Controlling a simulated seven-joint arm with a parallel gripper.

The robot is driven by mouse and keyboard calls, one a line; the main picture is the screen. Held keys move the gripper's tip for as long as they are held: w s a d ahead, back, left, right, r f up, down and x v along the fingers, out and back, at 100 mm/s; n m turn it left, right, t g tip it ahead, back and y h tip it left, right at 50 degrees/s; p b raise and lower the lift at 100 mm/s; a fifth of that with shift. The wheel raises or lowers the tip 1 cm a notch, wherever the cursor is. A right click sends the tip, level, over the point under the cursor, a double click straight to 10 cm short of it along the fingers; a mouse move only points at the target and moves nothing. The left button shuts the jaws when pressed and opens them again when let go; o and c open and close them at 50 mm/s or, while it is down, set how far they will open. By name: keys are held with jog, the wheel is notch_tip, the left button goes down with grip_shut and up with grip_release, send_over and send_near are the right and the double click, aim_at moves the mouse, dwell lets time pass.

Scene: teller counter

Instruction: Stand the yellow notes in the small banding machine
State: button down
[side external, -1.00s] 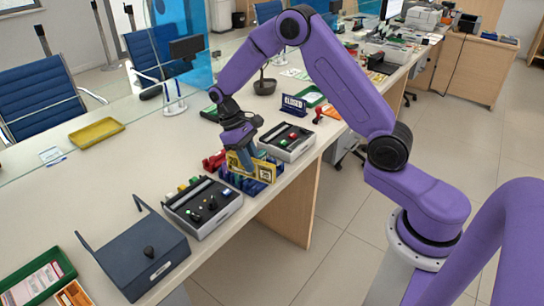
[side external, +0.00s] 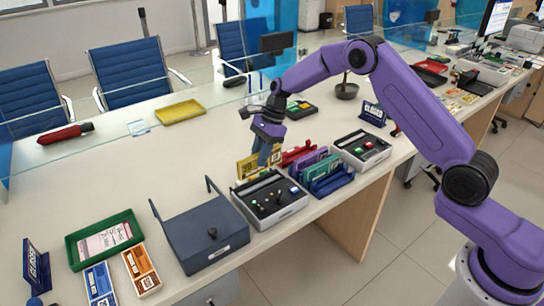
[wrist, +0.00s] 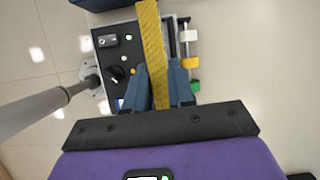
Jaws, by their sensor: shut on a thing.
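My gripper (side external: 266,155) is shut on the yellow notes (side external: 246,167), a flat upright bundle. In the side view the bundle is at the back edge of the nearer grey banding machine (side external: 270,200), which has black knobs and coloured buttons. The wrist view shows the yellow notes (wrist: 151,35) edge-on between the blue fingers of my gripper (wrist: 158,88), over this machine (wrist: 117,62) and beside its slot. I cannot tell whether the bundle touches the machine. A second, similar grey machine (side external: 362,150) stands farther right.
A blue rack (side external: 328,182) with purple, green and red notes stands between the machines. A dark box with raised arms (side external: 203,232) stands to the left. A green tray (side external: 70,252) and a yellow tray (side external: 181,111) lie on the counter. The counter's middle left is clear.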

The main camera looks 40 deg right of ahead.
aim_at(260, 170)
jog(key=shift+w+f, duration=0.1)
jog(key=shift+w, duration=0.1)
jog(key=shift+f, duration=1.9)
jog(key=shift+f, duration=0.45)
jog(key=shift+f, duration=0.6)
jog(key=c, duration=0.9)
grip_release()
